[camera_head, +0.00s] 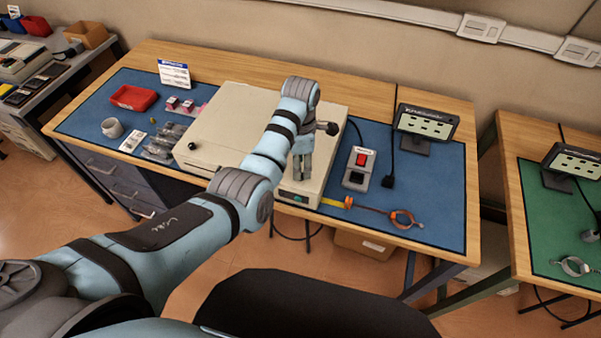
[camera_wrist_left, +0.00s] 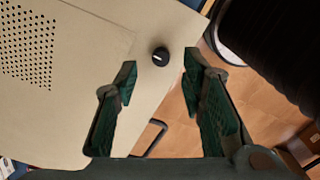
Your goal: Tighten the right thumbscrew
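A beige equipment case (camera_head: 215,125) sits on the blue mat. In the left wrist view, a black thumbscrew (camera_wrist_left: 160,56) with a white mark stands on the case top (camera_wrist_left: 90,110), near its edge. My left gripper (camera_wrist_left: 159,82) is open and empty; the thumbscrew appears just beyond the gap between its fingertips, apart from both. In the head view, my left gripper (camera_head: 302,172) points down over the case's front right part, and the thumbscrew below is hidden. Another black thumbscrew (camera_head: 192,146) shows at the case's front left. My right gripper is not in view.
A switch box (camera_head: 360,168) and a small display (camera_head: 427,122) stand right of the case. An orange wrist strap (camera_head: 402,218) lies at the front right.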

